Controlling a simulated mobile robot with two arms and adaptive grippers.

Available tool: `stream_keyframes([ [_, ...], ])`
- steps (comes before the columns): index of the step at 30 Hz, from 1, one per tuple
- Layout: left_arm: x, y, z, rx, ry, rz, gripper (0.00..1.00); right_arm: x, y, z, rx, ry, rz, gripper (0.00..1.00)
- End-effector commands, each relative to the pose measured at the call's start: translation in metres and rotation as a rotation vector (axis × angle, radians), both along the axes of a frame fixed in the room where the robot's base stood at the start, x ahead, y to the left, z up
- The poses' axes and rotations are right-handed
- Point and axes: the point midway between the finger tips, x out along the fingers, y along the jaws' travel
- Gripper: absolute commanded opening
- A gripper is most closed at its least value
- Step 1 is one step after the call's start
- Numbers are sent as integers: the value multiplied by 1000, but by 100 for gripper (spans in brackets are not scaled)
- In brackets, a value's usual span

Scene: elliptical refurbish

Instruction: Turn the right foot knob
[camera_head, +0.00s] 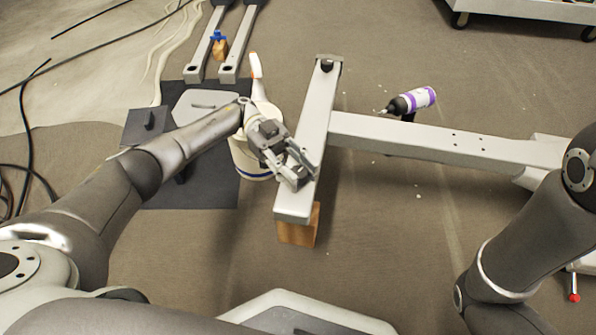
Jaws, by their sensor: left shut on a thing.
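The grey foot crossbar (318,108) of the elliptical frame runs from the upper middle down to its near end. A dark round part (327,66) shows at its far end. My left gripper (300,172) is over the near half of the crossbar, its fingers pointing down and to the right. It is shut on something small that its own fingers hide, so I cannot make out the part. No knob shows clearly at the near end. My right arm comes in at the right, and its gripper is out of view.
A wooden block (299,232) supports the near end. The long beam (440,140) runs right from the crossbar. A dark mat (215,190) and a white container (250,160) lie left. Two pedal arms (238,45) are behind. Cables cross the left.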

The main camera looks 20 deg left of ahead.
Motion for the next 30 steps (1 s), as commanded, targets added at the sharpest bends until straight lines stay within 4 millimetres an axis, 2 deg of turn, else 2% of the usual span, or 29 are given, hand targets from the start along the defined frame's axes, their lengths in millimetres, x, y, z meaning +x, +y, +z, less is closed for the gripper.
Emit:
stream_keyframes([
  [8, -1, -2, 0, -2, 3, -5, 9, 0, 0, 0, 0, 0, 0, 0],
  [9, -1, -2, 0, -2, 3, -5, 37, 0, 0, 0, 0, 0, 0, 0],
  [14, -1, -1, 0, -1, 2, -4, 56, 0, 0, 0, 0, 0, 0, 0],
  [24, 0, -1, 2, -1, 0, -1, 56, 2, 0, 0, 0, 6, 0, 0],
  [30, -1, 0, 26, -2, -3, -2, 56, 1, 0, 0, 0, 3, 0, 0],
])
